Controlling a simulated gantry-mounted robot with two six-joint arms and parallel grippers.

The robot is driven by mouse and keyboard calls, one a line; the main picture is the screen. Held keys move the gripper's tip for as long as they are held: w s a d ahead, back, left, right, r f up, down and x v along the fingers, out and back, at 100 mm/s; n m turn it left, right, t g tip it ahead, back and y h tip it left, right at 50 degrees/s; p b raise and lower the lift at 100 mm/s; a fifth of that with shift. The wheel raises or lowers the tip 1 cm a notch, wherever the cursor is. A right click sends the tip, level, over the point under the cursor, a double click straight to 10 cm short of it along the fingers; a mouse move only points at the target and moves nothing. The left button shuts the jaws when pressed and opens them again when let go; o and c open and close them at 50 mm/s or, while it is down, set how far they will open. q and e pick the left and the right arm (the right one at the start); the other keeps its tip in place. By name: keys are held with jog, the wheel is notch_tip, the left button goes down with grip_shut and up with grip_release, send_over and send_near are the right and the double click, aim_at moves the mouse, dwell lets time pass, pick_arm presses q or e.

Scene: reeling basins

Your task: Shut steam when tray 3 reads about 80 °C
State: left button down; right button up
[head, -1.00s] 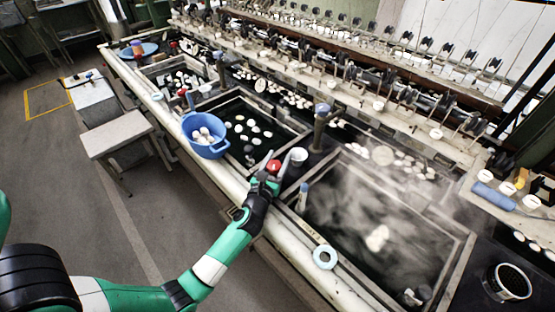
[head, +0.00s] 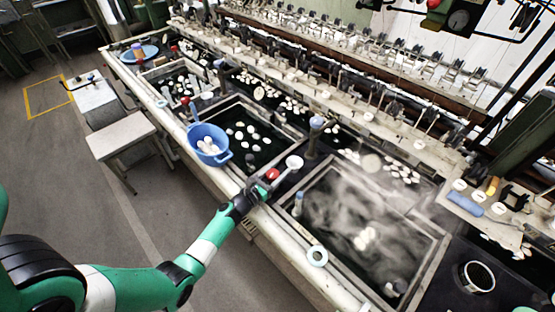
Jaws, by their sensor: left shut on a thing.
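The steaming basin (head: 425,262) at the lower right holds dark water with pale cocoons (head: 366,238) under drifting steam. A red valve knob (head: 272,174) stands on the front rim at the basin's left corner. My left gripper (head: 267,180) is shut on this knob, with its arm reaching in from the lower left. A slim blue-topped piece (head: 299,203) stands at the basin's left inner edge. No temperature reading or tray number is legible. My right gripper is out of view.
Floor at left is mostly clear, with a stool (head: 122,135).

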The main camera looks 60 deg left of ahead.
pick_arm(q)
jog(key=m+t+h, duration=0.1)
jog(key=m+h, duration=0.1)
jog(key=h, duration=0.1)
jog(key=shift+d, duration=0.2)
jog(key=shift+w+d+m+h, duration=0.15)
jog(key=shift+m+h, duration=0.35)
jog(key=shift+h, duration=0.25)
jog(key=shift+s+d+m+h, duration=0.15)
jog(key=shift+m+h, duration=0.35)
jog(key=shift+h, duration=0.25)
jog(key=shift+w, duration=0.1)
jog(key=shift+c, duration=1.2)
grip_release()
